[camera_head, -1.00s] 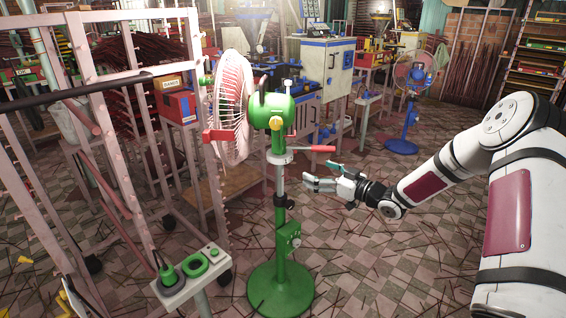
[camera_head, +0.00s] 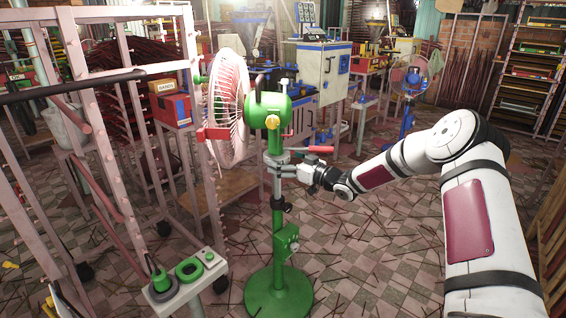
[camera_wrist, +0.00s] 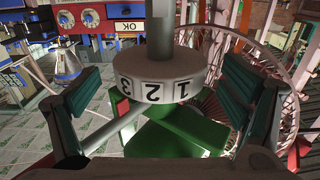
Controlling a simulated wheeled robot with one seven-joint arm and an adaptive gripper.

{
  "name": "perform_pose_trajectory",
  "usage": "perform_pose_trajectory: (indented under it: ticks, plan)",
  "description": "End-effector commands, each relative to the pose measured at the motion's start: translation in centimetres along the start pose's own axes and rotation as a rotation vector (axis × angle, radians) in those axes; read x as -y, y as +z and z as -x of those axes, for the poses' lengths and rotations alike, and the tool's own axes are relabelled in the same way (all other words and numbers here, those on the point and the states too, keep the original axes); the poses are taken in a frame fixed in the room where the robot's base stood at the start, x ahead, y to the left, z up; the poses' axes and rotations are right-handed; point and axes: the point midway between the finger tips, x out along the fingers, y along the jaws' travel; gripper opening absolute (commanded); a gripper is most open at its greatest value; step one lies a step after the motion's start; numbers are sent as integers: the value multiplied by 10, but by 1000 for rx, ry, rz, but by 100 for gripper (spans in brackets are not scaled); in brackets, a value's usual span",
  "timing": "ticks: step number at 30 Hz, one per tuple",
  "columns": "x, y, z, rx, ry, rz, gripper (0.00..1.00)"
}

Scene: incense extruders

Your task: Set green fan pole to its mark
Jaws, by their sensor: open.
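The green fan (camera_head: 270,112) stands upright on a round green base (camera_head: 279,291), with a pink wire cage facing left. Its pole (camera_head: 279,190) is grey metal above a black collar (camera_head: 281,203) and green below. A red-handled lever (camera_head: 318,149) sticks out to the right under the head. My gripper (camera_head: 284,169) is at the grey pole just below the head. The wrist view is upside down and shows a white ring (camera_wrist: 160,82) numbered 1, 2, 3 on the grey pole (camera_wrist: 160,30). My open fingers (camera_wrist: 165,95) stand either side of it, apart from it.
A pink rack (camera_head: 75,45) fills the left. A stand with a green ring and plug (camera_head: 187,272) is at front left. A blue-based fan (camera_head: 408,90) and machines (camera_head: 322,75) stand behind. The tiled floor right of the green fan is open, strewn with sticks.

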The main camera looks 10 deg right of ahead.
Motion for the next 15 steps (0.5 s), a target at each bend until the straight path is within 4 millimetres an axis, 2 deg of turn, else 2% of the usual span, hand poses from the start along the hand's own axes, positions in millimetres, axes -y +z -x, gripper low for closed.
perform_pose_trajectory:
  ticks: [11, 15]
  plan:
    - [0, -1, -6, 0, 1, 0, 91]
    - [0, 0, -6, 0, 1, 0, 62]
